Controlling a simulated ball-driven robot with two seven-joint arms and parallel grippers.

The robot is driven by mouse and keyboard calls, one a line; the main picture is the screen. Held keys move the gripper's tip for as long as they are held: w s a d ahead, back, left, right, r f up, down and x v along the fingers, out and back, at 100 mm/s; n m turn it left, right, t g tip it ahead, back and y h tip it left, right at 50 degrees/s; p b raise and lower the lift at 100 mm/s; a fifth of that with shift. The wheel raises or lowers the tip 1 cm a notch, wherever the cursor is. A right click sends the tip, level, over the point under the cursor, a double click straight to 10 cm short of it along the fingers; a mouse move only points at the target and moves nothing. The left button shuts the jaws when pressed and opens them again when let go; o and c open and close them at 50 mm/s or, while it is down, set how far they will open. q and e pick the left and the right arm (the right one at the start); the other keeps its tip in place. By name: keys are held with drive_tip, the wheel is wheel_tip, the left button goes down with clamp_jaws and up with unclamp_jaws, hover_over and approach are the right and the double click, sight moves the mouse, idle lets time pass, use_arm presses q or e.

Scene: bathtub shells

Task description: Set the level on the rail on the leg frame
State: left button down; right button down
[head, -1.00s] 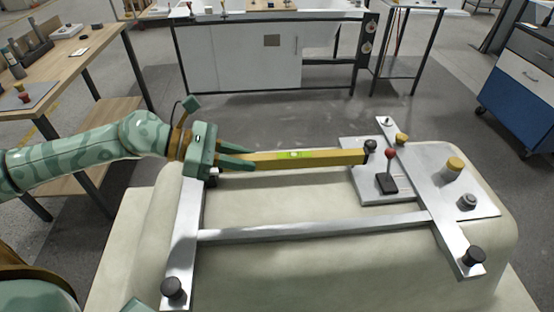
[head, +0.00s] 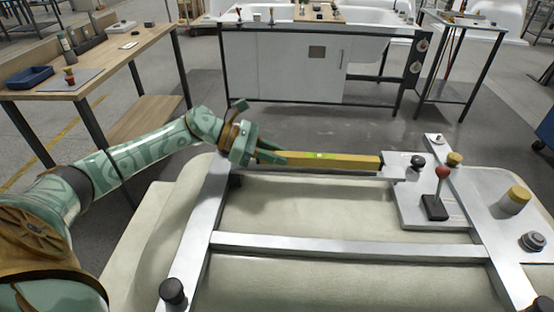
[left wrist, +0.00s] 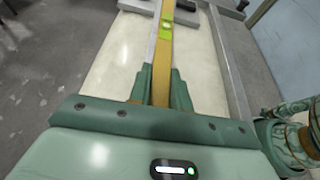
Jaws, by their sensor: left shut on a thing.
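The level (head: 345,161) is a long yellow bar with a green vial, in the middle of the head view. My left gripper (head: 285,157) is shut on its left end. The level also shows in the left wrist view (left wrist: 161,62), where it runs away from the fingers (left wrist: 160,85). The leg frame (head: 350,246) is a pale metal frame on the upturned tub shell. The level lies along the frame's far rail (left wrist: 152,38), which shows just left of it in the wrist view. I cannot tell whether they touch. My right gripper is out of view.
A red-knobbed lever (head: 441,190) and a black knob (head: 418,161) stand beyond the level's right end. A yellow-topped post (head: 515,199) stands further right. A wooden workbench (head: 100,65) is at the left. The tub shell (head: 310,205) is bare between the rails.

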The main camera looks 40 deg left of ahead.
use_arm(q)
drive_tip(key=shift+f, duration=0.65)
drive_tip(key=shift+r, duration=0.15)
drive_tip(key=c, duration=1.3)
unclamp_jaws()
drive_tip(key=p+v, duration=0.2)
drive_tip(key=v, duration=1)
